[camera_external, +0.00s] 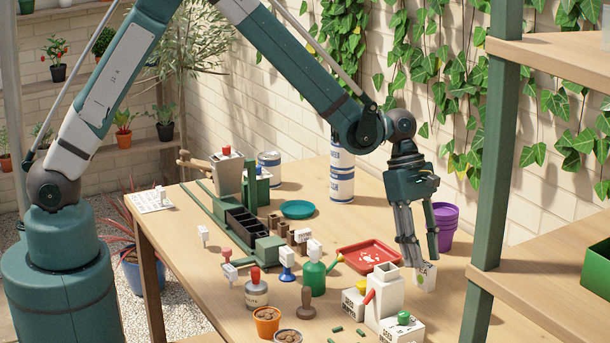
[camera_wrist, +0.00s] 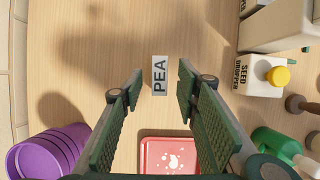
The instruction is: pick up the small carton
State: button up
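The small carton (camera_external: 426,277) is white with dark and green print and stands on the table near the right side. In the wrist view the carton (camera_wrist: 160,76) shows its top with the word PEA, with bare wood around it. My gripper (camera_external: 419,263) points down over the carton, and its fingers partly hide it in the external view. In the wrist view my gripper (camera_wrist: 160,84) is open, with one finger on each side of the carton and a visible gap on both sides. I cannot tell exactly how far down the fingertips reach.
A red tray (camera_external: 368,255) and stacked purple pots (camera_external: 445,222) stand close to my gripper. A white seed dropper box (camera_wrist: 258,75) with a yellow cap and a tall pale dispenser (camera_external: 384,297) are nearby. A green shelf post (camera_external: 487,200) rises at the right.

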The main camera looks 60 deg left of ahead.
aim_at(425, 263)
jog(key=shift+x, duration=1.8)
jog(key=c, duration=1)
